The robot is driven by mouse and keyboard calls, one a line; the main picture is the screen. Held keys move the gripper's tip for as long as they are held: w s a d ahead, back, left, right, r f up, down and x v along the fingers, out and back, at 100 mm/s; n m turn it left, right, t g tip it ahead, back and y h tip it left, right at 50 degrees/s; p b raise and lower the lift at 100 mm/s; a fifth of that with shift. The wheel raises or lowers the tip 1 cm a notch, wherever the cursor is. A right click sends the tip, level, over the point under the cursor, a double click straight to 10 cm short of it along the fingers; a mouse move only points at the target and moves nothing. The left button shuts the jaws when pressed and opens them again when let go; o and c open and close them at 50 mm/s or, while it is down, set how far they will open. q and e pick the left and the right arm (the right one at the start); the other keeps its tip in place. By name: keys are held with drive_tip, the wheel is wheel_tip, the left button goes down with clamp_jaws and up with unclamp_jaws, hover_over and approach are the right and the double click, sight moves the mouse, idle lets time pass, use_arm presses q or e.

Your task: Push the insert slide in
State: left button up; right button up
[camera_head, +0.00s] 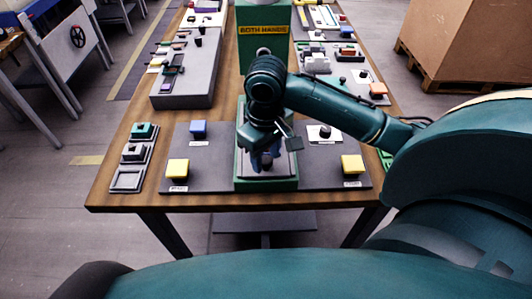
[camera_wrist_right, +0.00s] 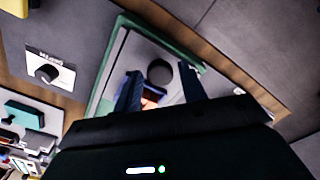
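A green fixture (camera_head: 266,185) stands at the middle of the table's near edge, under my right gripper (camera_head: 265,160). It also shows in the right wrist view as a green frame (camera_wrist_right: 107,72) around a light grey plate (camera_wrist_right: 120,65). A dark round knob or hole (camera_wrist_right: 160,72) is on that plate; which part is the insert slide I cannot tell. My right gripper (camera_wrist_right: 160,90) has its two dark fingers apart, one each side of the round dark shape. A small orange and blue patch (camera_wrist_right: 150,97) shows between them. Contact is hidden. My left gripper is not seen.
Yellow buttons (camera_head: 178,168) and (camera_head: 351,164) flank the fixture on dark panels. A blue button (camera_head: 198,128) and a black knob (camera_head: 324,133) sit behind them. A green post (camera_head: 264,50) stands behind my arm. A small tray stack (camera_head: 133,158) is at the left edge.

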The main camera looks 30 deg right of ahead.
clamp_jaws()
drive_tip(key=shift+w+d+r+p, duration=0.15)
drive_tip(key=shift+w+d+p, duration=0.2)
drive_tip(key=shift+w+p, duration=0.2)
drive_tip(key=shift+w+d+r+p, duration=0.15)
drive_tip(key=shift+w+d+p, duration=0.2)
drive_tip(key=shift+w+p, duration=0.15)
drive_tip(key=w+d, duration=0.1)
drive_tip(key=w+d+p, duration=0.1)
drive_tip(key=w, duration=0.1)
drive_tip(key=w+d+p, duration=0.1)
drive_tip(key=w, duration=0.1)
drive_tip(key=shift+f, duration=0.2)
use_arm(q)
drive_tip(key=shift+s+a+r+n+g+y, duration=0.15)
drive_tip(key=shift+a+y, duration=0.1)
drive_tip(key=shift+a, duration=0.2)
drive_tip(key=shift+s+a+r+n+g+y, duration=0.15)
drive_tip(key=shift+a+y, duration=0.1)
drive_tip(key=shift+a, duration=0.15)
use_arm(e)
drive_tip(key=shift+w+d+f, duration=0.1)
drive_tip(key=shift+w+d, duration=0.05)
drive_tip(key=shift+w, duration=0.1)
drive_tip(key=shift+o, duration=0.5)
unclamp_jaws()
drive_tip(key=shift+o, duration=0.7)
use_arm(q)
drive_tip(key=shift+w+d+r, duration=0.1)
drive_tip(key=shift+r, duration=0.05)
